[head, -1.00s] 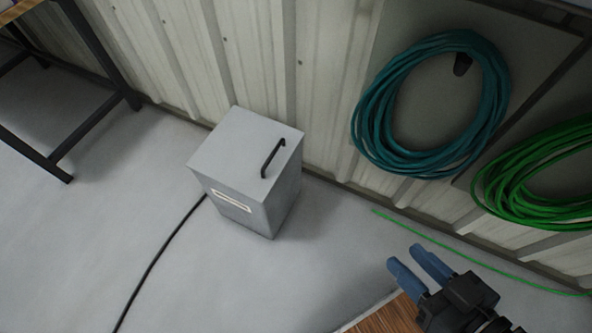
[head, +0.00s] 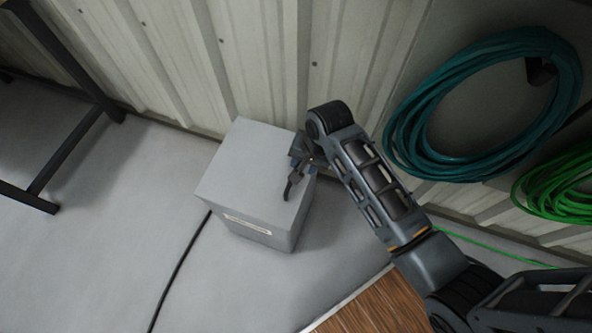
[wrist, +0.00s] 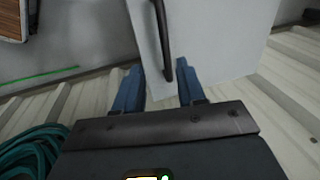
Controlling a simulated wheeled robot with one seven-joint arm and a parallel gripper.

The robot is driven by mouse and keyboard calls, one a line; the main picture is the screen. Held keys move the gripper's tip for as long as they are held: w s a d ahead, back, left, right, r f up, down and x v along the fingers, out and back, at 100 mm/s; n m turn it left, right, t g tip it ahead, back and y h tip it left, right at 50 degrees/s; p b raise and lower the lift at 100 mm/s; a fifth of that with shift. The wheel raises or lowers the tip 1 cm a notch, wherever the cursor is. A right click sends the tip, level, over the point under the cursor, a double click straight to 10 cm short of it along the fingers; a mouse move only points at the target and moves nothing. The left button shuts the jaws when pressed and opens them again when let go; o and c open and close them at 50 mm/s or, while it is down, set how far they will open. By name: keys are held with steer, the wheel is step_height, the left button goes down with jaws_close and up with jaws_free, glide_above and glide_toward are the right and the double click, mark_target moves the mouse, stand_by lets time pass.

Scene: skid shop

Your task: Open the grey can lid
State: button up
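The grey can (head: 237,187) is a box standing on the floor by the wall, and its flat lid (head: 240,152) looks shut. A black bar handle (head: 288,188) runs along the lid's right side, partly hidden by my gripper (head: 297,162) in the head view. In the wrist view the lid (wrist: 215,40) lies ahead of my gripper (wrist: 158,86). Its two blue fingers are apart, and the handle (wrist: 164,40) reaches down between them, closer to the right finger. I cannot tell whether a finger touches it.
The corrugated wall (head: 275,60) stands close behind the can. A teal hose coil (head: 400,130) and a green one (head: 555,190) hang at right. A black cable (head: 180,265) runs over the floor, and a wooden surface (head: 375,305) is at the bottom.

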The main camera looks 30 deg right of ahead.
steer(key=shift+g, duration=0.3)
steer(key=f, duration=0.2)
steer(key=w+f+b, duration=0.1)
steer(key=f, duration=0.1)
steer(key=w+a+f, duration=0.1)
steer(key=f, duration=0.2)
steer(key=shift+w+f+b, duration=0.1)
steer(key=shift+b, duration=0.2)
jaws_close()
